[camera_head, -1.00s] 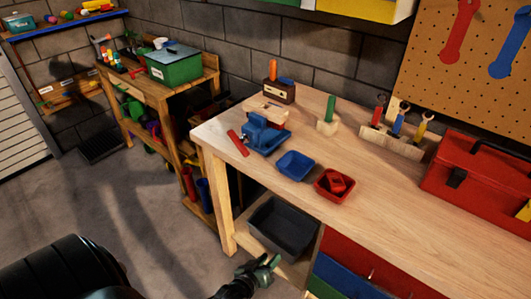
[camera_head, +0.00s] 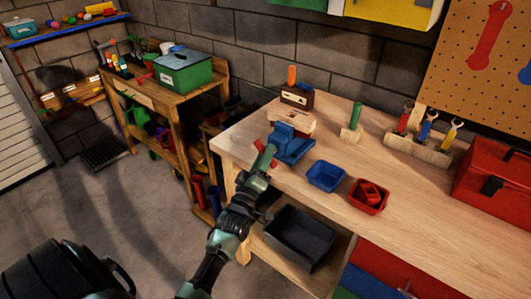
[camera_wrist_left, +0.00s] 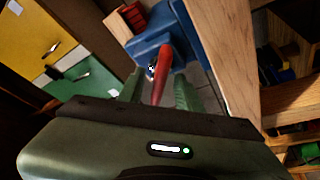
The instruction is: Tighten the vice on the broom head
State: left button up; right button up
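The blue vice (camera_head: 295,150) stands at the left end of the wooden workbench, and its blue body shows in the wrist view (camera_wrist_left: 150,45). A wooden block with a reddish part, which looks like the broom head (camera_head: 292,122), is at the vice's far side. It also shows in the wrist view (camera_wrist_left: 118,24). The red vice handle (camera_wrist_left: 162,78) reaches between the green fingers of my left gripper (camera_wrist_left: 158,90). The fingers stand apart with gaps beside the handle. In the head view my left gripper (camera_head: 264,158) partly covers the handle. My right gripper is out of view.
A blue tray (camera_head: 326,176) and a red tray (camera_head: 368,196) sit right of the vice. A red toolbox (camera_head: 492,184) and a wooden tool rack (camera_head: 420,150) are farther right. A dark bin (camera_head: 298,238) is on the shelf below.

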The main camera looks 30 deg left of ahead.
pick_arm(q)
jog(key=shift+w, duration=0.25)
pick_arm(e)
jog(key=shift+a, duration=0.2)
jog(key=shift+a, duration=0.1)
pick_arm(q)
grip_shut()
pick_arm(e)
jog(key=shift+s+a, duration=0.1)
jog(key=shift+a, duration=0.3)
pick_arm(q)
jog(key=shift+m, duration=0.3)
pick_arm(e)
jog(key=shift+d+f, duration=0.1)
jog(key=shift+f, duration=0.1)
